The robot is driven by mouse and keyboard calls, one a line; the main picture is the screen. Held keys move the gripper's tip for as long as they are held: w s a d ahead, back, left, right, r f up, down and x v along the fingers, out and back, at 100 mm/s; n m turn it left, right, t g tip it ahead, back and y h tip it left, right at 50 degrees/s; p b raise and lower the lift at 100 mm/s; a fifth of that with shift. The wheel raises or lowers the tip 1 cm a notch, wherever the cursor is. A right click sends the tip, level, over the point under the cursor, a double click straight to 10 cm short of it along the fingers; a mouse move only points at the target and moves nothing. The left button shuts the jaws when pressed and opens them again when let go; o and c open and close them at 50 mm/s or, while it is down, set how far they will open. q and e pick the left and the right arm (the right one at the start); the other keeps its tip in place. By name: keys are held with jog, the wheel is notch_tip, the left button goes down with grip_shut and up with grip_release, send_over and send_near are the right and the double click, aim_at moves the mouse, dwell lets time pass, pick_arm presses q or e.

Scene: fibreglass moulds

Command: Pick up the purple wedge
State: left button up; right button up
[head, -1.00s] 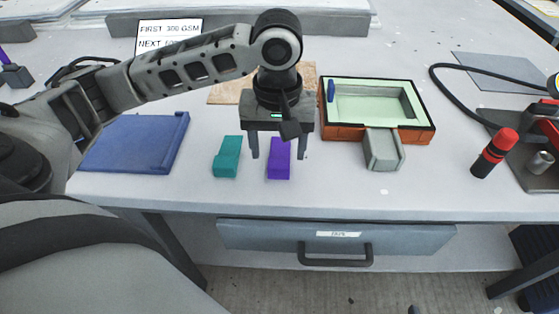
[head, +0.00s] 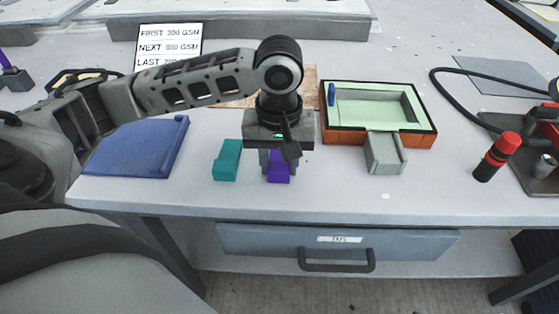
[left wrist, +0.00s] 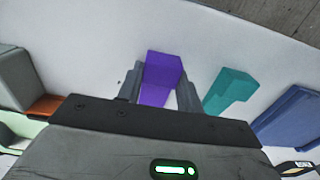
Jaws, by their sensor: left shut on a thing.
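The purple wedge (head: 279,171) stands on the white table near its front edge, partly hidden by my left gripper in the head view. My left gripper (head: 278,164) points down over it and is shut on it, one finger on each side. In the left wrist view, the purple wedge (left wrist: 160,76) shows between the two fingers (left wrist: 158,92). The wedge looks to be at table level; I cannot tell whether it has left the surface. My right gripper is not in view.
A teal wedge (head: 226,161) stands close to the left of the purple one. A blue folded piece (head: 140,146) lies farther left. A grey block (head: 385,153) stands before the orange-sided mould (head: 410,134) at right. A red-topped cylinder (head: 497,157) stands at far right.

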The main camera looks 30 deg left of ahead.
aim_at(277, 165)
pick_arm(q)
jog(key=shift+r, duration=0.65)
jog(key=r, duration=0.1)
jog(key=r+p, duration=0.1)
jog(key=shift+s+r, duration=0.2)
jog(key=shift+r, duration=0.15)
jog(key=s+a+r+b, duration=0.2)
jog(key=s+r, duration=0.2)
jog(key=s, duration=0.2)
jog(key=s+a+r+b, duration=0.2)
jog(key=s+r+b, duration=0.1)
jog(key=s+r, duration=0.2)
jog(key=shift+s+a, duration=0.35)
jog(key=shift+s, duration=0.55)
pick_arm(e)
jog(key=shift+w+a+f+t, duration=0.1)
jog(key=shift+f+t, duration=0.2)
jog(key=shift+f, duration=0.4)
